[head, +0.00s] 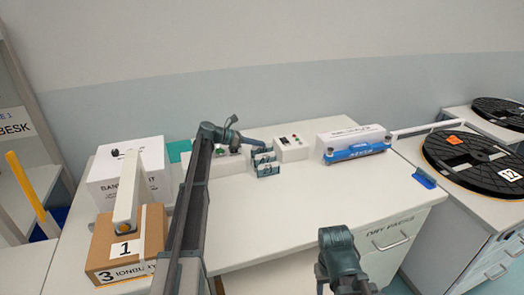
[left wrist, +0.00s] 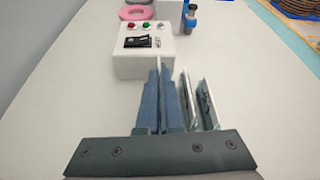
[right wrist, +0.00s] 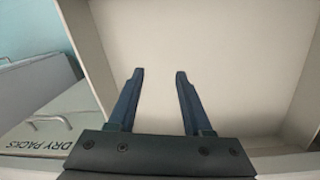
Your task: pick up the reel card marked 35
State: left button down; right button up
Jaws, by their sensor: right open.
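Several reel cards (head: 266,165), teal and white, stand close together on the worktop in the head view; their numbers are too small to read for certain. My left gripper (left wrist: 159,75) is down at the cards, its two fingers close together around the thin edge of one reel card (left wrist: 158,63). Two more cards (left wrist: 207,101) stand just to the right of the fingers in the left wrist view, apart from them. The faces of the cards are hidden there. My right gripper (right wrist: 159,75) is open and empty above a pale, open box-like space.
A white control box (left wrist: 146,60) stands just beyond the cards. A blue roller unit (head: 356,150) is to their right, and large black reels (head: 475,160) lie farther right. A cardboard box (head: 107,245) is at left. The middle worktop is clear.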

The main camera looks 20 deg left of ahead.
pick_arm(q)
jog(key=shift+r, duration=0.15)
notch_tip(320, 180, up, 10)
jog(key=p, duration=1)
